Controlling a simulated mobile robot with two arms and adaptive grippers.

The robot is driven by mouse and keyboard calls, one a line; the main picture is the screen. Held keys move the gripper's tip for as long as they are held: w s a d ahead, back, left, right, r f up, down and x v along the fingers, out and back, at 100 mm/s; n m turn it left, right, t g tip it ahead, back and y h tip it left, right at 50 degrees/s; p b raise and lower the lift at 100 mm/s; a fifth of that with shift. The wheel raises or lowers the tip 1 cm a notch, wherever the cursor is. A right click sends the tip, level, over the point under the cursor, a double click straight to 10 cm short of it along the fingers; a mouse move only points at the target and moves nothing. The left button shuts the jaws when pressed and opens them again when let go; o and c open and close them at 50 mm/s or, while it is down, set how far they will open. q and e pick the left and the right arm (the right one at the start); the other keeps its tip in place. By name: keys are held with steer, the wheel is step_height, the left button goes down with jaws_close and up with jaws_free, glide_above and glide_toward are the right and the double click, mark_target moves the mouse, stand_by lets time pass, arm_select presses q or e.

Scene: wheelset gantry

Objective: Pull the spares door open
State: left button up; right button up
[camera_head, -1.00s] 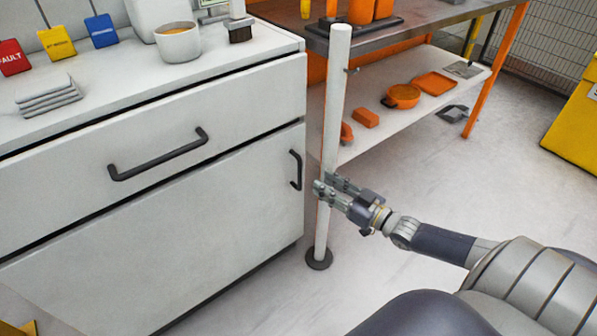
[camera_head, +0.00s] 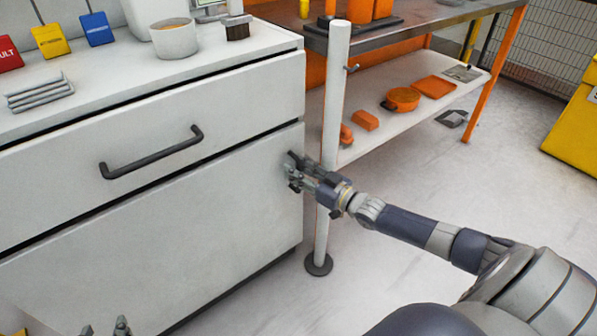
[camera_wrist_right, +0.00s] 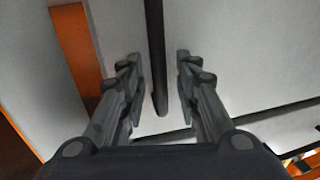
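The spares door is most likely the pale lower front (camera_head: 190,235) of the white cabinet, flush with the frame. Its upright dark handle shows in the right wrist view (camera_wrist_right: 156,60); my gripper mostly hides it in the head view. My right gripper (camera_head: 294,172) is at the door's right edge. In the right wrist view its fingers (camera_wrist_right: 160,85) are open, one on each side of the handle, with gaps visible. Only the fingertips of my left gripper (camera_head: 105,328) show at the bottom left, apart from each other; nothing is seen between them.
A white post (camera_head: 334,120) with a dark round foot stands close beside my right gripper. A drawer with a dark handle (camera_head: 152,155) is above the door. An orange-framed bench (camera_head: 485,85) stands behind.

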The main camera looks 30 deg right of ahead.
jaws_close()
stand_by(0.3)
